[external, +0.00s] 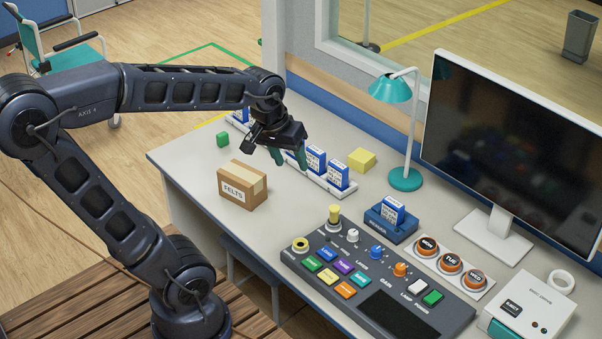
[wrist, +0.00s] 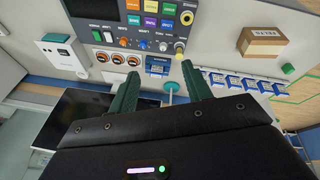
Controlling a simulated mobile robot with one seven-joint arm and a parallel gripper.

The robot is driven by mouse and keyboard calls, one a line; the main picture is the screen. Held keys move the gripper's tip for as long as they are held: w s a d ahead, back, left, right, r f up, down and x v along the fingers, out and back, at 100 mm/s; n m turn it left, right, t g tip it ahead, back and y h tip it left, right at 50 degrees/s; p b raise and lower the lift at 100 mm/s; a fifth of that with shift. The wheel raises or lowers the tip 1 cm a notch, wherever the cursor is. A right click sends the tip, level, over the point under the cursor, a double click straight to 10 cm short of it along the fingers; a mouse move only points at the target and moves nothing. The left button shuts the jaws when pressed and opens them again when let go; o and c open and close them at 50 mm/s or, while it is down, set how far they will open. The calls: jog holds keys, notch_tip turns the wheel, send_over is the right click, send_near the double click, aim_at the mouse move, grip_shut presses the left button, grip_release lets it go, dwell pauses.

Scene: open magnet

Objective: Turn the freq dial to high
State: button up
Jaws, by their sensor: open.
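The dark control panel (external: 385,280) stands at the front of the desk and also shows at the top of the wrist view (wrist: 112,30). Its row of knobs holds a white dial (external: 352,236), a blue dial (external: 376,251) and an orange dial (external: 400,269); their small labels are too blurred for me to tell which is freq. A yellow knob (external: 334,214) stands at the panel's far corner. My gripper (external: 289,157) is open and empty, its green fingers apart above the back of the desk, away from the panel. In the wrist view, the fingers (wrist: 160,79) point toward the panel's knob side.
A FELTS box (external: 242,186) stands left of the panel. Blue cartridges in a white rack (external: 340,192) lie below and beside my gripper. A blue reader (external: 391,222), teal lamp (external: 405,179), round day containers (external: 449,262) and monitor (external: 510,140) stand behind the panel.

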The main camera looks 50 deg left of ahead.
jog(key=w+f+n+g, duration=0.2)
jog(key=w+f+n, duration=0.5)
jog(key=w+f, duration=0.45)
jog(key=n+g, duration=0.1)
jog(key=n, duration=0.6)
send_near(353, 232)
jog(key=shift+y, duration=0.4)
jog(key=f, duration=0.9)
jog(key=shift+w+d, duration=0.2)
jog(key=shift+d, duration=0.15)
jog(key=c, duration=1)
